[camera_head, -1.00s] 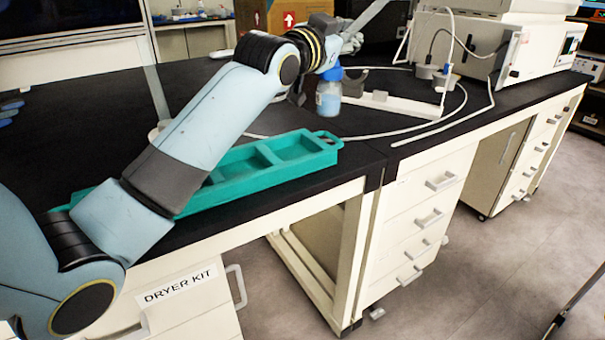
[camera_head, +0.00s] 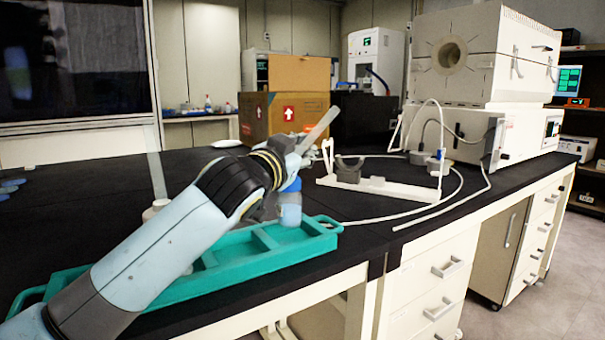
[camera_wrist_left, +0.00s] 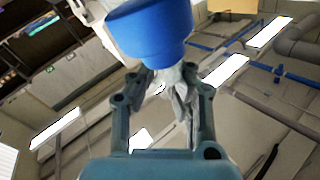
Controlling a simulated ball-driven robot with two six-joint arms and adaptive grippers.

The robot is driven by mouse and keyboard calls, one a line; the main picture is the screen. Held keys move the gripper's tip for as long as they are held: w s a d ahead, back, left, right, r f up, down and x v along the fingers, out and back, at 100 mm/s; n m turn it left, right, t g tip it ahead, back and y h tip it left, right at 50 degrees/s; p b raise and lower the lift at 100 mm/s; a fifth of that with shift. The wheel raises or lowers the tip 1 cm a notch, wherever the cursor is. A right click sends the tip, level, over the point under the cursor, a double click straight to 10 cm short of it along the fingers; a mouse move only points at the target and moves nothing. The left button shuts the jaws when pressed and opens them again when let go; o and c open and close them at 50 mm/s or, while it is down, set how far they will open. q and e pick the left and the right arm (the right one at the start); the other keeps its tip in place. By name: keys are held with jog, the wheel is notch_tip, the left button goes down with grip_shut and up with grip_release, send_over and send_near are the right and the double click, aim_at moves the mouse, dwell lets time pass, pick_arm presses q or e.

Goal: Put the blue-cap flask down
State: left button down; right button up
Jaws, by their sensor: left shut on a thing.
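The blue-cap flask (camera_head: 290,207) has a clear, bluish body and a blue cap. In the head view it is upright at the far right end of the teal tray (camera_head: 262,262); I cannot tell whether its base touches the tray. My left gripper (camera_head: 275,195) is shut on the flask, partly hidden behind my arm. In the left wrist view the blue cap (camera_wrist_left: 150,35) is large at the top, with the left gripper's fingers (camera_wrist_left: 165,85) closed just below it. My right gripper is in neither view.
A white stand with a grey cradle (camera_head: 348,172) is behind and right of the tray. A white tube (camera_head: 400,217) curves across the black bench. A cardboard box (camera_head: 285,112) is at the back, and a large white furnace (camera_head: 470,60) is at the right.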

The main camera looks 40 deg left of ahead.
pick_arm(q)
jog(key=shift+f+b, duration=0.6)
jog(key=shift+f, duration=1.3)
jog(key=shift+f, duration=0.1)
jog(key=c, duration=1.3)
grip_release()
jog(key=shift+c, duration=0.2)
jog(key=s+d, duration=0.2)
jog(key=s, duration=0.9)
jog(key=shift+s+f, duration=0.2)
jog(key=shift+s, duration=0.2)
